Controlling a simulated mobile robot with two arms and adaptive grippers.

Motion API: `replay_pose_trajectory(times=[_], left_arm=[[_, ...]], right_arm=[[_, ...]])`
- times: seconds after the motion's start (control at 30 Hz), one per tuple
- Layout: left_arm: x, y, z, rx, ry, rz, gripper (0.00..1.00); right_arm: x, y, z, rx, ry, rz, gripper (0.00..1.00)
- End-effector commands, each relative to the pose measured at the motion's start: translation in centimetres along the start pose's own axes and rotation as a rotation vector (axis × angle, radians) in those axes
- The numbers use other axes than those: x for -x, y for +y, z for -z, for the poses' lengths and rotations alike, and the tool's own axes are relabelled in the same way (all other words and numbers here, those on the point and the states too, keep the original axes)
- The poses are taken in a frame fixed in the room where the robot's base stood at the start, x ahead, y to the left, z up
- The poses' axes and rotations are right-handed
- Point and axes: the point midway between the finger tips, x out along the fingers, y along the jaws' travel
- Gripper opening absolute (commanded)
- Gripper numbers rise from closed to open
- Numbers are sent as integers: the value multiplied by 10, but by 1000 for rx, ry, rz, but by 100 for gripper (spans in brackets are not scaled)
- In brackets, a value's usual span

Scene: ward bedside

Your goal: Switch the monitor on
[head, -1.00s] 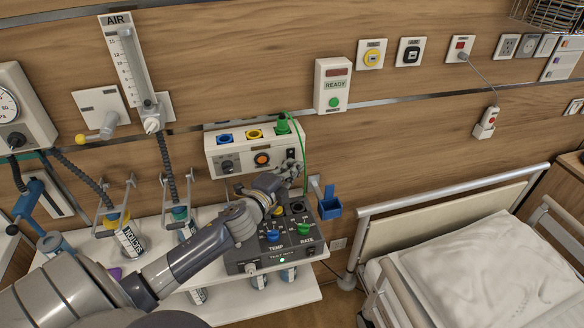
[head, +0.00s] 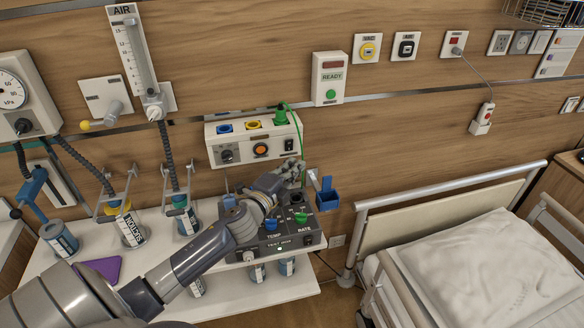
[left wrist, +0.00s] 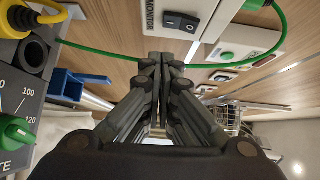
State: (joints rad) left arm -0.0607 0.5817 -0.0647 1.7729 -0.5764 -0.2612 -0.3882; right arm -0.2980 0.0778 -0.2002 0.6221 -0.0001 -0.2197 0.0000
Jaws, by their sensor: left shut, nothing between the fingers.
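The monitor (head: 242,157) is a white box on the wall with blue, yellow and green sockets along its top. Its black rocker switch (head: 290,145) is at the right end of its front. The switch also shows close up in the left wrist view (left wrist: 181,22), beside the word MONITOR; I cannot tell which side is pressed. My left gripper (head: 294,168) is just below the switch in the head view, shut and empty. Its closed fingertips also show in the left wrist view (left wrist: 163,60), pointing toward the panel and apart from the switch in the picture. My right gripper is not in view.
A green cable (head: 302,135) hangs from the monitor's green socket and crosses by my fingertips in the left wrist view. A dark test unit (head: 262,254) with knobs stands on the white shelf below. A blue holder (head: 328,199) is close on the right. The bed (head: 470,265) stands right.

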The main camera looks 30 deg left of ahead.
Motion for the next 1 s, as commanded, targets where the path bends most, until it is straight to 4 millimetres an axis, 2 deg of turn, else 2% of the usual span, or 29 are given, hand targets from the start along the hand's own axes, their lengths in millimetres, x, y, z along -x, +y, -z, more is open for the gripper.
replay_pose_trajectory(times=[0.23,0.37,0.53,0.7,1.0], left_arm=[[26,6,0,-1,0,-2,0],[42,9,-1,-1,0,-3,0],[68,13,0,0,1,-4,0],[88,14,-1,1,0,-2,0],[100,12,-1,0,0,0,0]], right_arm=[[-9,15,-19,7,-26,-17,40],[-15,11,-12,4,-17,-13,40],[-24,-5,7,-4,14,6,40],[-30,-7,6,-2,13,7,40],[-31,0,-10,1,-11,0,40]])
